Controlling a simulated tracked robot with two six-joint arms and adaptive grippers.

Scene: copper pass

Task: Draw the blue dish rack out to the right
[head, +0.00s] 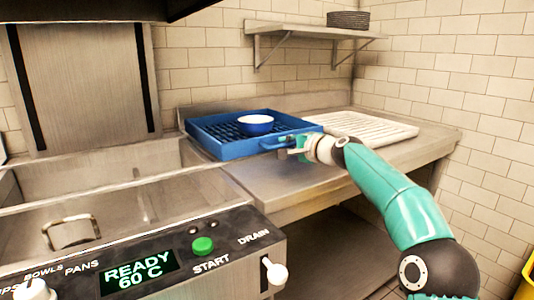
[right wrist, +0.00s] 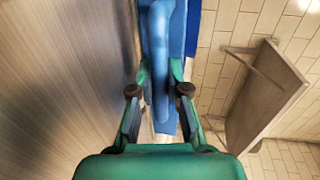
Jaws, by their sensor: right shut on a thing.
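The blue dish rack (head: 214,143) sits on the steel counter in the head view, with a blue bowl (head: 256,124), white inside, standing in it. A blue handle (head: 278,143) sticks out from the rack's front right side. My right gripper (head: 300,148) is at that handle, its arm coming in from the right. In the right wrist view the fingers of my right gripper (right wrist: 159,95) are shut on the blue handle (right wrist: 160,60), one on each side. My left gripper is not in view.
A white ribbed drainer (head: 370,128) lies on the counter right of the rack. The machine with the READY display (head: 140,273) and a sink-like steel basin (head: 90,180) are at left. A wall shelf (head: 310,30) holds dark stacked plates (head: 348,20). Bare counter (head: 270,185) lies in front.

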